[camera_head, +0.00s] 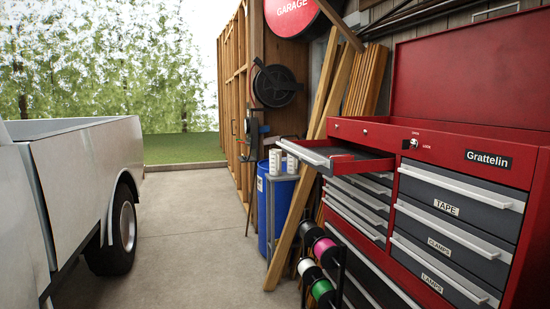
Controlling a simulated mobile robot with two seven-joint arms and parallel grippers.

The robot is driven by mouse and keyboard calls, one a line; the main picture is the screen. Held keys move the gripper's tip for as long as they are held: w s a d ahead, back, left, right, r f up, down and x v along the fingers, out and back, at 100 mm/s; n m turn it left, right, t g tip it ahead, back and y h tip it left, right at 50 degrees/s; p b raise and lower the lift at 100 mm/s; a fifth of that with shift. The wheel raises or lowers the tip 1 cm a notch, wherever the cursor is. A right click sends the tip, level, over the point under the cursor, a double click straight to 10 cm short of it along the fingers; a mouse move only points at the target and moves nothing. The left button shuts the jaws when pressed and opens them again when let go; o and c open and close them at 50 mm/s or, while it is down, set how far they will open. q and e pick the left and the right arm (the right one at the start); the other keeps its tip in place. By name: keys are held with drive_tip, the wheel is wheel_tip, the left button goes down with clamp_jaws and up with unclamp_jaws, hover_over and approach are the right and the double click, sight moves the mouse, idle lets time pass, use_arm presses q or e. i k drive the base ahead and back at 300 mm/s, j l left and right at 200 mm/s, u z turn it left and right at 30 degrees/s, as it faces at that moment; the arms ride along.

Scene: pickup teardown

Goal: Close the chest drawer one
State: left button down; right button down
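A red tool chest (440,145) with grey drawers and silver handles stands at the right, its red lid raised. The top drawer of its left column (345,160) is pulled out toward the left, and its dark inside shows. The other drawers, including those labelled TAPE (460,195), CLAMPS (447,228) and LAMPS (438,268), look shut. Neither of my grippers is in view.
Spools on a rack (318,270) stand close in front of the chest. A blue barrel (280,205), white cans (283,160) and leaning planks (296,225) are beyond. A pickup (85,165) stands left. Concrete floor (190,230) between is clear.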

sight(314, 154)
drive_tip(key=i+j, duration=0.45)
drive_tip(key=i, duration=0.2)
drive_tip(key=i+j, duration=0.45)
drive_tip(key=i, duration=0.2)
drive_tip(key=l+z, duration=0.05)
